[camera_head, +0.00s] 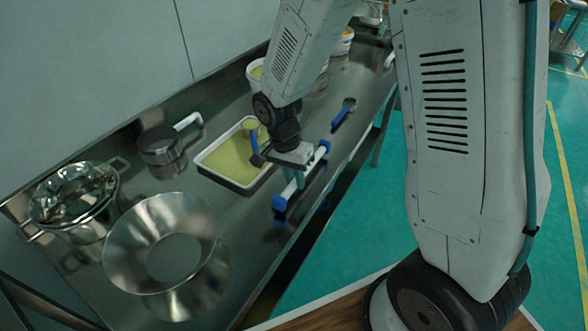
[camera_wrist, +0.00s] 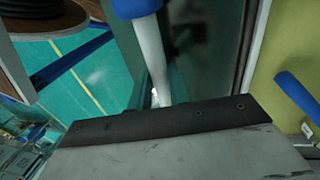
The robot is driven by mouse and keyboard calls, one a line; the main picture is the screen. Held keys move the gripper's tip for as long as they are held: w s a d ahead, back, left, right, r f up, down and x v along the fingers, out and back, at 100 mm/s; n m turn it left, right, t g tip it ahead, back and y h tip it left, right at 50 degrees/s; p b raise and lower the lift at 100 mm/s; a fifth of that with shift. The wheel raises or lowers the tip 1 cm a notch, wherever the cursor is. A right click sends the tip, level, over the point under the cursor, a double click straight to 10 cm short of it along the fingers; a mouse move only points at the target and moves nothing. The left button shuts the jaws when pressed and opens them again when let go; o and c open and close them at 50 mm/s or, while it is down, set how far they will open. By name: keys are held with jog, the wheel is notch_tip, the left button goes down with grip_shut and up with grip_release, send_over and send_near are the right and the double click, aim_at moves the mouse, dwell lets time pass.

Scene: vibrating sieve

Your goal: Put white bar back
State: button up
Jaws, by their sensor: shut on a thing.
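The white bar (camera_head: 290,188) has blue ends and lies slantwise along the front edge of the steel table (camera_head: 235,248). My gripper (camera_head: 301,174) is shut on its middle, from above. In the wrist view the white bar (camera_wrist: 150,55) runs up from the dark gripper edge (camera_wrist: 160,118) to one blue end (camera_wrist: 137,8). The fingertips are mostly hidden there. I cannot tell whether the bar touches the table or hangs just above it.
A tray of yellow-green material (camera_head: 232,158) with a blue-handled tool (camera_head: 254,140) stands behind the bar. A steel funnel ring (camera_head: 125,240), a lidded pot (camera_head: 75,197) and a saucepan (camera_head: 160,147) are to the left. Another blue-handled tool (camera_head: 342,114) lies farther back.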

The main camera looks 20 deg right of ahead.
jog(key=shift+f, duration=0.45)
jog(key=shift+f, duration=0.3)
dwell(0.4)
jog(key=o, duration=1.5)
jog(key=shift+c, duration=0.2)
jog(key=shift+r, duration=3.5)
